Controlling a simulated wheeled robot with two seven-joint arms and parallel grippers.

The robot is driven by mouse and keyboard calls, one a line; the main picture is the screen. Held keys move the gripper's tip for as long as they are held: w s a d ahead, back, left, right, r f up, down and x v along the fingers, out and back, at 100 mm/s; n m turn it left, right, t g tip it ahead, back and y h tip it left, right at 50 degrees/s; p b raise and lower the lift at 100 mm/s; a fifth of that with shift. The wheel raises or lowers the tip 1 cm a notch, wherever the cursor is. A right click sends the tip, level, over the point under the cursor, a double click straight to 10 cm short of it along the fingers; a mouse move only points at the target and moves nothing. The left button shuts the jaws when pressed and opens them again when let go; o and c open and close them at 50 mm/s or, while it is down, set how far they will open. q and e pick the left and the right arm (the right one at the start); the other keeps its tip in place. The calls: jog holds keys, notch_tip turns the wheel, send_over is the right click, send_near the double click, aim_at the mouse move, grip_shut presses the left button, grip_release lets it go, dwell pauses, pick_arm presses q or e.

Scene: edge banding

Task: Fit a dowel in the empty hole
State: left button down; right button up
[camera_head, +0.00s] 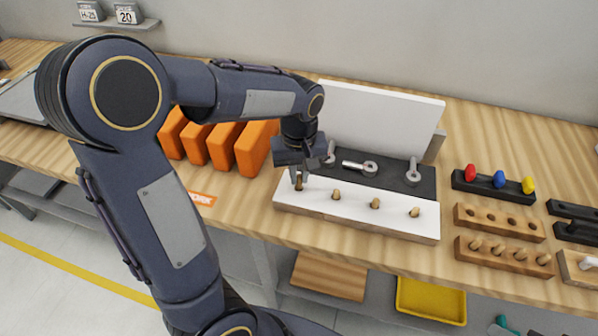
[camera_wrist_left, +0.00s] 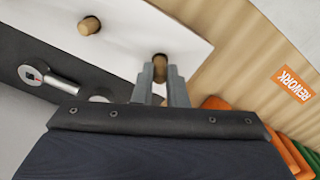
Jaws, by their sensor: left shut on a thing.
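A white board (camera_head: 353,218) lies near the front of the wooden bench. Three short wooden dowels stand upright in its row: one near the left (camera_head: 336,194), one in the middle (camera_head: 375,203) and one at the right (camera_head: 414,212). My left gripper (camera_head: 298,181) is over the left end of the board, shut on another dowel (camera_wrist_left: 160,69). That dowel's end meets a dark spot on the board in the left wrist view; I cannot tell how deep it sits. A neighbouring dowel (camera_wrist_left: 89,26) stands apart from the fingers. My right gripper is out of view.
Orange blocks (camera_head: 222,144) stand left of the gripper. Behind the board is a dark strip (camera_head: 390,178) with metal eye-shaped parts, and an upright white panel (camera_head: 380,118). Right of it are a wooden block with holes (camera_head: 498,221) and one with dowels (camera_head: 503,257).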

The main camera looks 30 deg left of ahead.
pick_arm(q)
jog(key=shift+f+b, duration=0.65)
jog(key=shift+f, duration=0.3)
dwell(0.6)
jog(key=c, duration=1.4)
grip_release()
jog(key=shift+o, duration=0.2)
jog(key=shift+r+p, duration=2.2)
jog(key=shift+r, duration=0.35)
